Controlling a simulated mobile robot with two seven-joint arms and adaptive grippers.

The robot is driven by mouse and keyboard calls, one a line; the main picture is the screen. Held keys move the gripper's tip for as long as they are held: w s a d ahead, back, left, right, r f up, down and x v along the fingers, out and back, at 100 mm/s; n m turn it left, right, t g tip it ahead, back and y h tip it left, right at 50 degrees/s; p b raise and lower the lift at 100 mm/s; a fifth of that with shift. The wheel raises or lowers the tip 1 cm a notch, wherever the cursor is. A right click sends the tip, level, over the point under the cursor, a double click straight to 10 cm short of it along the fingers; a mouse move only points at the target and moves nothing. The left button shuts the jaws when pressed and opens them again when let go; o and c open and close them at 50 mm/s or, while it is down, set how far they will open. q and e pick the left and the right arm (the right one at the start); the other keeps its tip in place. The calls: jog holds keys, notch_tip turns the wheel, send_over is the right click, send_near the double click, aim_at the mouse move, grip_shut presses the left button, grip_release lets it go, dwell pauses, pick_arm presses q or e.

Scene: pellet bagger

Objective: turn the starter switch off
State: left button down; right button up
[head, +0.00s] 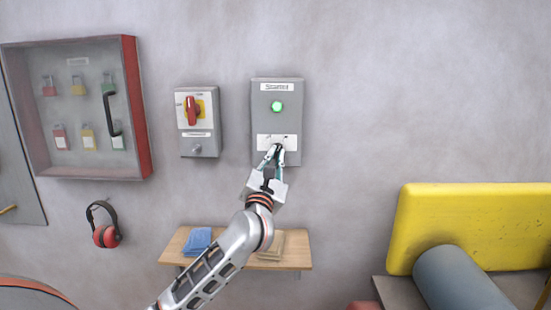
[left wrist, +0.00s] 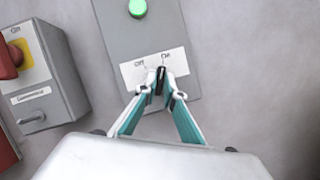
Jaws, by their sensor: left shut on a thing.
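The grey starter box (head: 263,105) hangs on the wall, and it also shows in the left wrist view (left wrist: 152,35). Its green lamp (head: 277,106) is lit. Below the lamp is a white plate with "Off" at the left and "On" at the right. My left gripper (head: 275,152) is in front of this plate. In the left wrist view its fingertips are shut on the small black starter switch (left wrist: 161,78), which the fingers partly hide. The switch's exact angle is hard to tell. My right gripper is not in view.
A grey isolator box with a red rotary handle (head: 192,110) is just left of the starter. A red-framed lock cabinet (head: 130,80) hangs further left. A wooden shelf (head: 172,249) with folded cloths is below. The wall to the right is clear.

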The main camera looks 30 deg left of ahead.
pick_arm(q)
jog(key=n+g+y+b, duration=0.1)
jog(key=n+y+b, duration=0.1)
jog(key=n, duration=0.3)
jog(key=n+g+y+b, duration=0.1)
jog(key=n+y+b, duration=0.1)
jog(key=n, duration=0.3)
jog(key=n+g+y+b, duration=0.2)
jog(key=n+b, duration=0.1)
jog(key=n, duration=0.1)
jog(key=shift+w+d+f+n+y, duration=0.2)
jog(key=shift+w+d+n+y, duration=0.1)
jog(key=shift+n, duration=0.1)
jog(key=shift+s+n+b, duration=0.1)
jog(key=shift+n+b, duration=0.3)
jog(key=shift+n, duration=0.2)
jog(key=shift+r+n+g, duration=0.15)
jog(key=shift+n+g, duration=0.15)
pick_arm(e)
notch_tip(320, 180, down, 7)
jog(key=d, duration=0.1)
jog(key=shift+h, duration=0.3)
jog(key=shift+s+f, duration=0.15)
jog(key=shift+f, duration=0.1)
pick_arm(q)
jog(key=c, duration=2.1)
grip_release()
jog(key=shift+r, duration=0.1)
jog(key=shift+c, duration=0.2)
jog(key=shift+y, duration=0.4)
